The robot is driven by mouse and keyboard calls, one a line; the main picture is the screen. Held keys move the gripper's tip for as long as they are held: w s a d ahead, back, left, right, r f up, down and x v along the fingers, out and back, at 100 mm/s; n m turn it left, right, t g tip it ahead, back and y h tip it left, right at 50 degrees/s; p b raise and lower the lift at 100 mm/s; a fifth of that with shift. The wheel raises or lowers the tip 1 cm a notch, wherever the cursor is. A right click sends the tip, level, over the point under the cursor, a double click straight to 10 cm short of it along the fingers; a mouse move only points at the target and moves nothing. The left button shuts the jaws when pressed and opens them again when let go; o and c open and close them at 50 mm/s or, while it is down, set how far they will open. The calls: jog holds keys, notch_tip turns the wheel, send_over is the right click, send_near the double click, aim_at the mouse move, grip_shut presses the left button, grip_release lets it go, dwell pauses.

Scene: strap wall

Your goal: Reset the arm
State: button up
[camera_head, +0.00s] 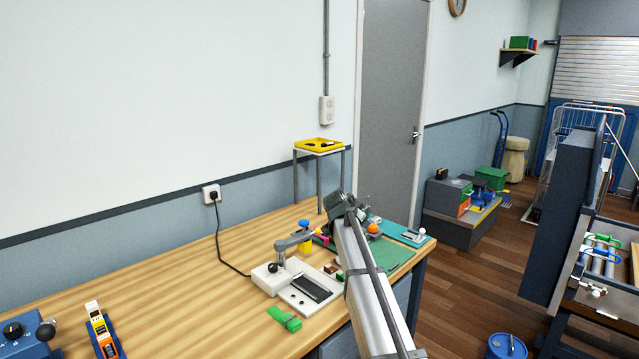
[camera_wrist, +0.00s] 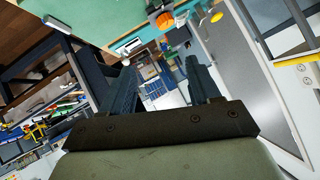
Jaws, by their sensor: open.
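My arm (camera_head: 373,295) reaches from the bottom of the head view up over the right end of the wooden workbench (camera_head: 190,285). My gripper (camera_wrist: 160,66) is at its far end. In the wrist view its two dark fingers stand apart, with nothing held between them. In the head view the fingers are hard to make out against the bench items. The wrist view is tilted, showing an orange round thing (camera_wrist: 165,20) and a green mat (camera_wrist: 100,20) beyond the fingertips.
Near my arm on the bench are a grey lever device (camera_head: 268,280), a green clip (camera_head: 285,318) and a green mat (camera_head: 393,256). A small stand with a yellow tray (camera_head: 319,144) rises behind. A dark upright panel (camera_head: 572,215) stands right. The bench's left middle is clear.

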jog(key=s+d+f+g, duration=0.1)
jog(key=s+d+f, duration=0.3)
jog(key=d+f, duration=0.3)
jog(key=s+d+f+g+h, duration=0.1)
jog(key=s+d+f, duration=0.3)
jog(key=d+f, duration=0.25)
jog(key=s+d+f, duration=0.4)
jog(key=d+f, duration=0.2)
jog(key=f, duration=0.1)
jog(key=s+a+f+n+g+y, duration=0.2)
jog(key=s+a+f+n+g, duration=0.15)
jog(key=s+f, duration=1.2)
jog(key=s+a+f+n+g+y, duration=0.15)
jog(key=s+a+f+g, duration=0.25)
jog(key=s+f, duration=1.2)
jog(key=s+a+f+n+g+y, duration=0.1)
jog(key=s+a+f+n+g, duration=0.1)
jog(key=s, duration=0.8)
jog(key=s+a+f+n+g+y, duration=0.1)
jog(key=s+a+f+g, duration=0.1)
jog(key=s, duration=0.8)
jog(key=s+a+f+n+g+y, duration=0.1)
jog(key=s+f, duration=0.4)
jog(key=s, duration=0.5)
jog(key=a+n+g, duration=0.1)
jog(key=a+g, duration=0.1)
jog(key=shift+s+a+n, duration=0.25)
jog(key=shift+a+n, duration=0.05)
jog(key=shift+a, duration=0.05)
jog(key=shift+c, duration=0.3)
